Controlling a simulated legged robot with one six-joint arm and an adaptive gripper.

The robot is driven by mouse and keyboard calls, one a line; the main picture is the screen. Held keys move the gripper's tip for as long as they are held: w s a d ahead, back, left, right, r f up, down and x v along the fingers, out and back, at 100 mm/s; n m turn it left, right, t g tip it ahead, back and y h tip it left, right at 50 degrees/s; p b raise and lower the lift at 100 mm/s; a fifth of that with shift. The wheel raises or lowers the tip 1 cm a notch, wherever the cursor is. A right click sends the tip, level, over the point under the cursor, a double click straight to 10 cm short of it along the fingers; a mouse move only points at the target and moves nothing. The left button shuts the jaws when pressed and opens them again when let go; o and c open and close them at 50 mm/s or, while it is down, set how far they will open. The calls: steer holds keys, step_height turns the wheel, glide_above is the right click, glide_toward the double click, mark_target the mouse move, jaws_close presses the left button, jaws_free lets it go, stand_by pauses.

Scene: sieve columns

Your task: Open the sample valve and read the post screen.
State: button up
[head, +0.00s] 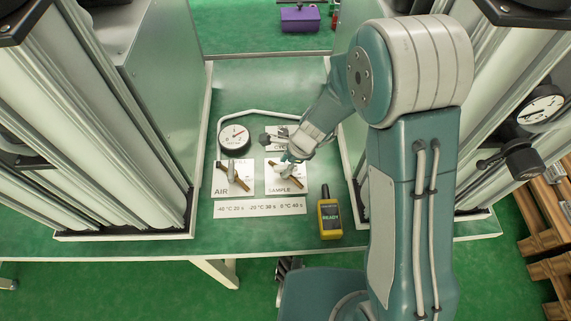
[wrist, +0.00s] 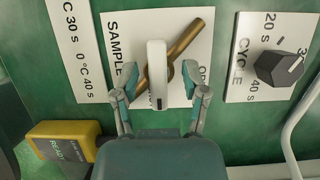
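The sample valve sits on a white SAMPLE plate (head: 271,181), with a diagonal brass bar (wrist: 183,48) and a pale lever (wrist: 157,75) standing in front of it. My gripper (head: 290,160) is over this valve. In the wrist view my gripper (wrist: 161,88) is open, with one finger on each side of the pale lever and gaps showing on both sides. Lettering starting "OP" is partly hidden at the plate's right. A yellow handheld unit (head: 330,217) has a dark screen reading READY; I cannot tell whether it is the post screen.
The AIR valve (head: 237,174) stands left of the sample valve, below a round gauge (head: 233,138). A label strip (head: 259,208) lies in front. Tall metal columns (head: 118,125) flank the table.

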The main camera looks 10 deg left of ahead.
steer(key=shift+d, duration=0.25)
jaws_close()
steer(key=shift+n, duration=0.4)
steer(key=n, duration=0.2)
steer(key=n+g, duration=0.1)
steer(key=shift+a+n+g+h, duration=0.1)
steer(key=shift+n+g+h, duration=0.2)
steer(key=shift+n, duration=0.1)
steer(key=n+g+h, duration=0.1)
steer(key=n, duration=0.3)
steer(key=shift+w+n, duration=0.1)
steer(key=shift+n, duration=0.2)
steer(key=n+h, duration=0.1)
steer(key=n, duration=0.1)
steer(key=n+h, duration=0.1)
steer(key=n, duration=0.1)
steer(key=shift+a+g, duration=0.15)
steer(key=shift+g, duration=0.25)
steer(key=n+h, duration=0.1)
steer(key=n, duration=0.3)
steer(key=shift+h, duration=0.3)
steer(key=shift+n, duration=0.4)
